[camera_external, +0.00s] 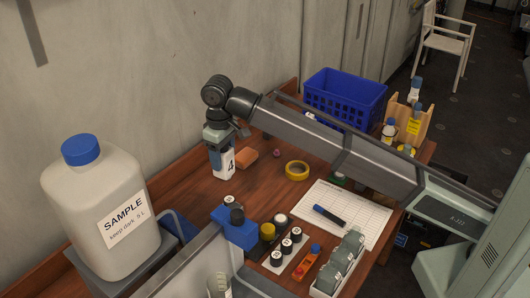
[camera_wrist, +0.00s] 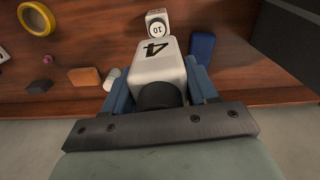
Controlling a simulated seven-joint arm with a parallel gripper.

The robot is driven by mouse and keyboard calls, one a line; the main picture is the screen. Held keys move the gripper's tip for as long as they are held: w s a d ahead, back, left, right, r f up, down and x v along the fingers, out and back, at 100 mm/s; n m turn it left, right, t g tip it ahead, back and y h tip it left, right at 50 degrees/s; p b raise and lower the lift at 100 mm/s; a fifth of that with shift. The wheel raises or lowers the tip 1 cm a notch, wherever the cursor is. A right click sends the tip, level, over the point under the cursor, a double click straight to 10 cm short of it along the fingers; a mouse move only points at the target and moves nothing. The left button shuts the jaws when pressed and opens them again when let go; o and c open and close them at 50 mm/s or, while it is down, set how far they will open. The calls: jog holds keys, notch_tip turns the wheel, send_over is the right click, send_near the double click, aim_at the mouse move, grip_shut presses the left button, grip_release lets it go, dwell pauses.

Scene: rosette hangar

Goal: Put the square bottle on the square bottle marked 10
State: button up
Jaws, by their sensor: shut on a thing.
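My gripper (camera_external: 217,137) is shut on a white square bottle (camera_external: 226,168) with a black 4 on its side. In the external view the bottle hangs upright below the gripper, over the back left of the wooden table. In the wrist view the blue fingers (camera_wrist: 160,88) clasp the bottle (camera_wrist: 160,57) on both sides near its dark cap. The square bottle marked 10 (camera_wrist: 157,24) stands beyond the held bottle in the wrist view, its round white label facing up. In the external view a white top (camera_external: 228,201) in front of the held bottle appears to be it, its body mostly hidden.
A large sample jug (camera_external: 98,215) stands at the left. A blue block (camera_external: 233,232) and several small containers are in front. A blue basket (camera_external: 343,97) stands behind.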

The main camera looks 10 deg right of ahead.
jog(key=shift+s+d+m, duration=0.1)
jog(key=shift+d+m, duration=0.3)
jog(key=shift+m, duration=0.1)
jog(key=shift+f, duration=0.3)
send_over(229, 199)
jog(key=shift+f, duration=4.7)
jog(key=o, duration=1.2)
jog(key=shift+f, duration=0.15)
notch_tip(229, 199, up, 12)
jog(key=shift+r, duration=0.2)
